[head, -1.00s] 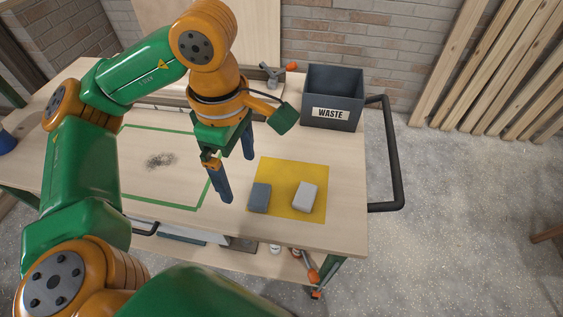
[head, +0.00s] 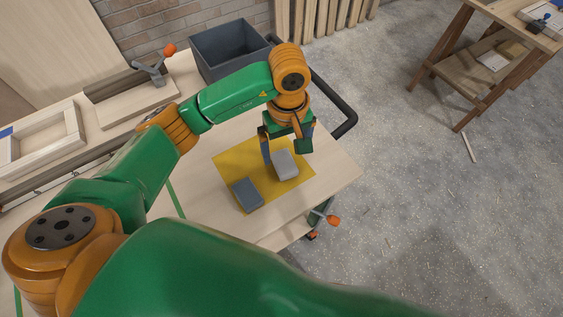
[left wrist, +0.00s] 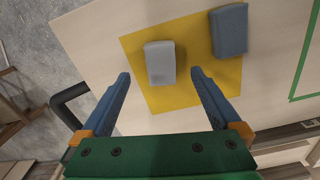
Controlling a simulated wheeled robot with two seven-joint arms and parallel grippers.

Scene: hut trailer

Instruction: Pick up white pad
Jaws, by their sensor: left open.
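The white pad (head: 286,165) is a pale grey-white block on the yellow mat (head: 229,163). In the left wrist view the pad (left wrist: 160,63) lies ahead of the fingertips, roughly between their lines. A darker grey-blue pad (head: 246,194) lies beside it on the mat, and it also shows in the left wrist view (left wrist: 229,31). My left gripper (head: 283,158) is open above the white pad, with its blue fingers (left wrist: 160,76) apart on either side and nothing held. The right gripper is not in view.
A dark grey bin (head: 228,50) stands at the table's back edge. A black handle rail (head: 343,115) runs along the table's far right end. A clamp (head: 153,68) and a wooden frame (head: 45,143) sit at the left. Bare wood (head: 330,172) surrounds the mat.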

